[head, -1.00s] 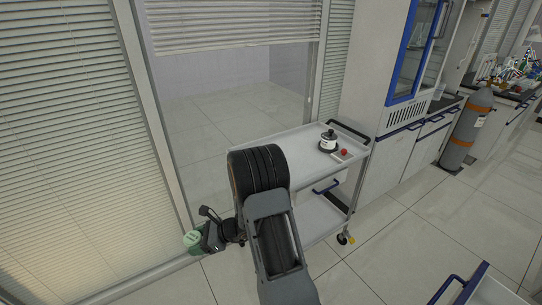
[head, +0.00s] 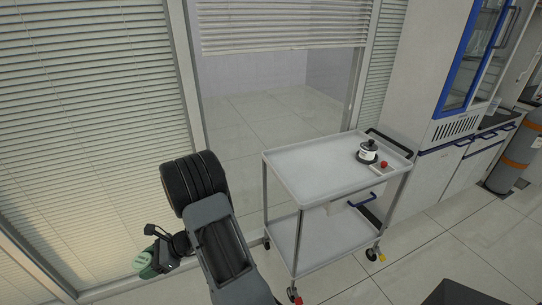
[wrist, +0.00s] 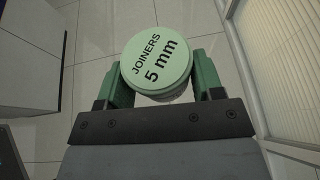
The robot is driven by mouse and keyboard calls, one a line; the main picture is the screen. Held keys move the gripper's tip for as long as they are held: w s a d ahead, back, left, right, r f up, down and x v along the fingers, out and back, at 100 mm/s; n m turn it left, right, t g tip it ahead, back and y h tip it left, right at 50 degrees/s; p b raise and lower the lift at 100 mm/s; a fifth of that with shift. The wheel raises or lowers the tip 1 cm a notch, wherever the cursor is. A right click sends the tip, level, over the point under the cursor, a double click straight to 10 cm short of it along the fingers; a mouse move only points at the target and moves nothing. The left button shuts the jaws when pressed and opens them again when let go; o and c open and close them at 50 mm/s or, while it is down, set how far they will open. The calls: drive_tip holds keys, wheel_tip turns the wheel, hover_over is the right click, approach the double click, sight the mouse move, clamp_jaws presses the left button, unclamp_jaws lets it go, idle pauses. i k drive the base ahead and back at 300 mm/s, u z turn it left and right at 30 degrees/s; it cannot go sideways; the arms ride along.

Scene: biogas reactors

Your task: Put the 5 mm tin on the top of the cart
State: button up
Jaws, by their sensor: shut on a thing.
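The 5 mm tin (wrist: 157,62) has a pale green lid reading "JOINERS 5 mm". In the wrist view it sits between the two green fingers of my gripper (wrist: 160,82), which is shut on it. In the head view my gripper (head: 150,262) is at the lower left with the green tin (head: 146,268) at its end, above the floor and left of the cart. The cart (head: 310,170) is grey-white with a flat, rimmed top, a lower shelf and wheels. Most of its top is bare.
A black and white device (head: 367,152) with a red knob (head: 383,164) stands at the right of the cart's top. A black handle (head: 388,140) rises at the cart's far right end. Window blinds (head: 90,130) are at the left, and a blue-framed cabinet (head: 465,70) is at the right.

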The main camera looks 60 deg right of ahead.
sight(314, 181)
drive_tip(key=z, duration=0.05)
drive_tip(key=i, duration=1.3)
drive_tip(key=z, duration=1.65)
